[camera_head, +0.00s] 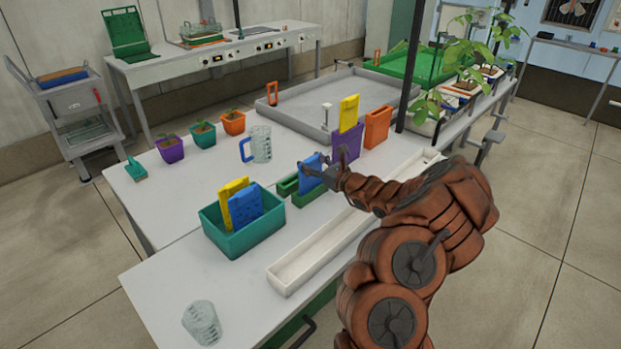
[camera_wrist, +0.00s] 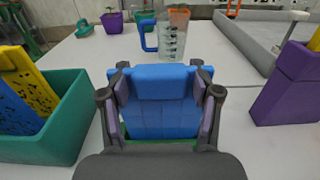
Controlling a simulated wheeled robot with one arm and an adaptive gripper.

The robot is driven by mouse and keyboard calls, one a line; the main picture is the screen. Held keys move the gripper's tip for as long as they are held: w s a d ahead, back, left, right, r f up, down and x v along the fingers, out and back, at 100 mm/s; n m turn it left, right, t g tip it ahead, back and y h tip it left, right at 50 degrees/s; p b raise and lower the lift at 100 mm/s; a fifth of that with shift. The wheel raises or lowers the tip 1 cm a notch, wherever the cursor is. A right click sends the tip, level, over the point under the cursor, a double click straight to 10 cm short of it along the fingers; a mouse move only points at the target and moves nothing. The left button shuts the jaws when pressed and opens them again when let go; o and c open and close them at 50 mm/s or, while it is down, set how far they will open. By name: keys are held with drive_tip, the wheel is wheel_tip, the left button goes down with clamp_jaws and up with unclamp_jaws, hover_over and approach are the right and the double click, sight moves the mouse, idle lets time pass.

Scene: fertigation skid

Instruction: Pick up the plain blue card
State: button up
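A plain blue card (camera_head: 311,173) stands upright at a small green holder (camera_head: 306,196) on the table; in the wrist view the card (camera_wrist: 163,105) fills the space between my fingers. My gripper (camera_head: 318,166) has one finger at each side edge of the card, and in the wrist view the pads of my gripper (camera_wrist: 160,118) appear to touch it. Another blue card (camera_head: 245,208), with dark holes, stands beside a yellow card (camera_head: 233,188) in a teal bin (camera_head: 250,240).
A long white trough (camera_head: 290,278) lies near my arm. A clear jug with a blue handle (camera_head: 259,144) stands behind the card. A purple holder (camera_head: 346,146) with a yellow card (camera_head: 349,112) and an orange holder (camera_head: 378,127) stand to the right. A clear cup (camera_head: 202,322) is at front left.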

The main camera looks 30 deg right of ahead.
drive_tip(key=c, duration=0.8)
drive_tip(key=shift+o, duration=0.2)
